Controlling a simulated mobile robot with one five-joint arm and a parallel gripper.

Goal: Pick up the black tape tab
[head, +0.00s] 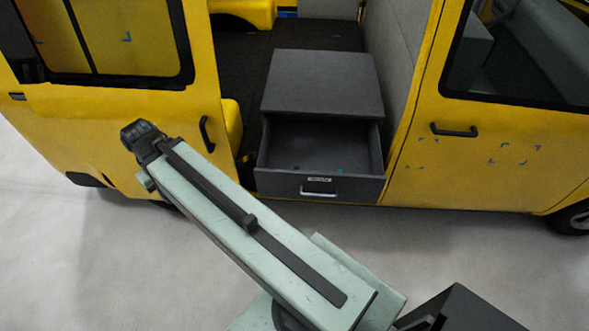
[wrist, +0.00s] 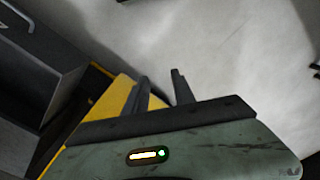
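I cannot make out a black tape tab for certain in either view. The open grey drawer (head: 320,187) in the van's doorway holds a tiny dark bluish bit (head: 298,168) and a small teal bit (head: 340,170); they are too small to identify. My gripper (wrist: 160,84) shows in the wrist view with its two dark fingers apart and nothing between them. Pale floor and a yellow surface lie behind the fingers. In the head view my arm reaches to the left of the drawer, and the fingers cannot be made out there.
The grey cabinet (head: 325,82) stands inside the yellow van (head: 455,165), between two door panels with black handles (head: 207,134). Small teal corner marks (head: 507,162) dot the right panel. In the wrist view, grey cabinet-like surfaces (wrist: 40,75) fill the left side. Pale floor (head: 500,270) is open in front.

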